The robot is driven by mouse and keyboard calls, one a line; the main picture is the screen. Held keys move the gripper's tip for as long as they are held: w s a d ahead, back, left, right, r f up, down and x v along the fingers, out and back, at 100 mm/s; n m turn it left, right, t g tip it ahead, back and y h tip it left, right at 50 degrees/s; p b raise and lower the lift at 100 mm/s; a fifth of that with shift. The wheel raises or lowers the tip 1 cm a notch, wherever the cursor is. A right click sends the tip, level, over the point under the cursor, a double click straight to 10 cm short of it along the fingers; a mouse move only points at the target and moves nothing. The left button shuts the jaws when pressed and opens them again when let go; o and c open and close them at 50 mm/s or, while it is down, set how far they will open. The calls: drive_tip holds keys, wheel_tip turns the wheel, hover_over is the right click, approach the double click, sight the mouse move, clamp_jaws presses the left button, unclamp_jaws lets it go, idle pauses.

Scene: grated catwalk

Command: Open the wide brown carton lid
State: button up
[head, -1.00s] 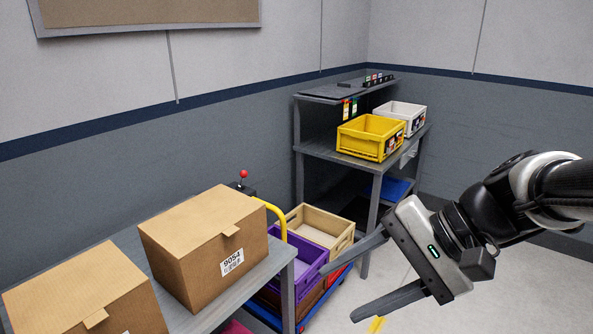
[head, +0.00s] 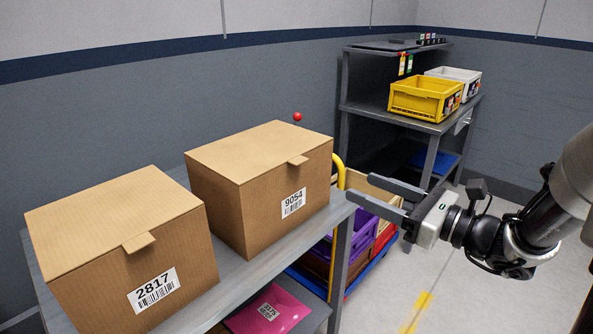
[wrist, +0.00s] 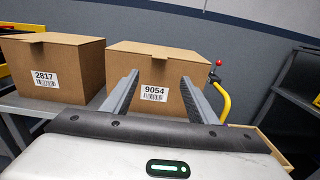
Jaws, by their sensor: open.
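Two brown cartons with shut lids stand side by side on a grey table. The carton labelled 9054 (head: 250,190) is on the right; its lid (head: 262,148) has a small front tab (head: 298,160). The carton labelled 2817 (head: 110,270) is on the left, with a similar tabbed lid (head: 112,213). Which one counts as wide is not clear. My gripper (head: 358,185) is open and empty, right of carton 9054, with its fingers pointing left. In the wrist view its fingers frame the front of carton 9054 (wrist: 155,75), apart from it; carton 2817 (wrist: 60,75) is at left.
A yellow pole (head: 336,215) and a cart with a purple crate (head: 352,236) are under and beyond the table's right end. A shelf with a yellow bin (head: 425,98) and a white bin (head: 462,80) stands behind. A pink package (head: 268,308) lies on the lower shelf.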

sight(303, 162)
drive_tip(key=b+x, duration=0.2)
drive_tip(key=x, duration=1.3)
drive_tip(key=shift+w+a, duration=0.15)
drive_tip(key=shift+a, duration=0.05)
drive_tip(key=shift+w+a+r, duration=0.1)
drive_tip(key=shift+w+a, duration=0.35)
drive_tip(key=shift+a, duration=0.1)
drive_tip(key=shift+c, duration=0.4)
